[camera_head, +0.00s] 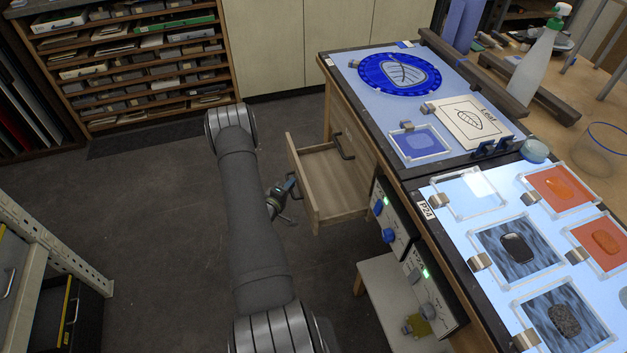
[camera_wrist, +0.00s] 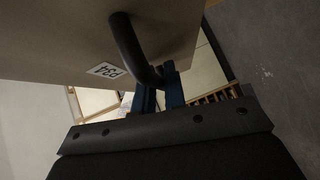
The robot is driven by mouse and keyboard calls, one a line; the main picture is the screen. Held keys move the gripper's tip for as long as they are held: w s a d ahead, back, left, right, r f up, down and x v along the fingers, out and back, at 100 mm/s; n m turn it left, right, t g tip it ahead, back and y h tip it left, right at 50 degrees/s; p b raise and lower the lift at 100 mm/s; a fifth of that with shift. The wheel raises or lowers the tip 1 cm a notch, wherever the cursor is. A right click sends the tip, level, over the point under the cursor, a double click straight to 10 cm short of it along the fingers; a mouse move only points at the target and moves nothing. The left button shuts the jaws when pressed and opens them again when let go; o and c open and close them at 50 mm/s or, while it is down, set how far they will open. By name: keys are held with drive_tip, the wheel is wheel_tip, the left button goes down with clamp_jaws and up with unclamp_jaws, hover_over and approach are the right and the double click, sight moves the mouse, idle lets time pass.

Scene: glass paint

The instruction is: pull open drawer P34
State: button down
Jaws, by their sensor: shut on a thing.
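Drawer P34 (camera_head: 326,180) is a pale wooden drawer, pulled out from the bench on the left side and empty inside as far as I see. Its front carries the label P34 (camera_wrist: 105,70) and a dark bar handle (camera_wrist: 127,42) in the wrist view. My gripper (camera_wrist: 159,80) has its blue fingers shut on one end of the handle.
Another closed drawer with a dark handle (camera_head: 343,146) is above the open one. Control boxes (camera_head: 393,220) with knobs hang under the bench edge to the right. The floor (camera_head: 170,230) left of the drawer is clear. A metal shelf frame (camera_head: 45,240) stands at the far left.

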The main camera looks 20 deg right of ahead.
drive_tip(key=a, duration=1)
drive_tip(key=shift+a, duration=0.35)
drive_tip(key=c, duration=1.8)
unclamp_jaws()
drive_tip(key=shift+o, duration=0.2)
drive_tip(key=v, duration=1.7)
drive_tip(key=shift+a, duration=0.15)
drive_tip(key=shift+r, duration=0.1)
drive_tip(key=x, duration=1.7)
drive_tip(key=shift+d, duration=0.2)
drive_tip(key=shift+a, duration=0.1)
